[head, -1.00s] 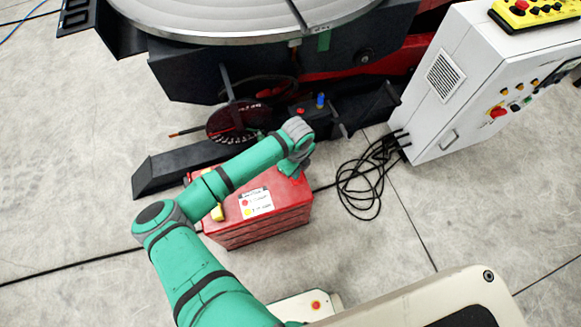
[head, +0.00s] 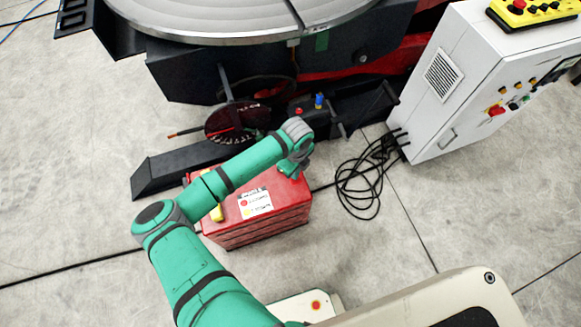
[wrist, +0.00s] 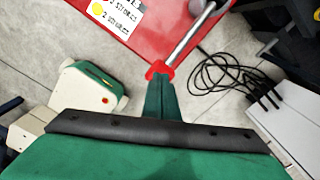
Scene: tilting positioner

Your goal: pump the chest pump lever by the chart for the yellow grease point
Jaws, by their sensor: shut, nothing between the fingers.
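The red chest (head: 262,228) stands on the floor below the positioner, with a white chart (head: 256,204) on its lid. The wrist view shows part of the chart (wrist: 124,18): a yellow dot and small stroke lines, cut off by the frame edge. The pump lever (wrist: 189,38) is a bare metal rod with a red end, rising from a round pivot on the chest. My gripper (wrist: 160,84) is shut and empty, its green fingertips right at the lever's red end; whether they touch I cannot tell. In the head view my gripper (head: 292,171) hides the lever.
A yellow block (head: 216,212) sits at the chest's left end, partly behind my arm. Red and blue fittings (head: 319,101) stand on the positioner base. Loose black cables (head: 362,185) lie right of the chest, beside a white control cabinet (head: 458,85).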

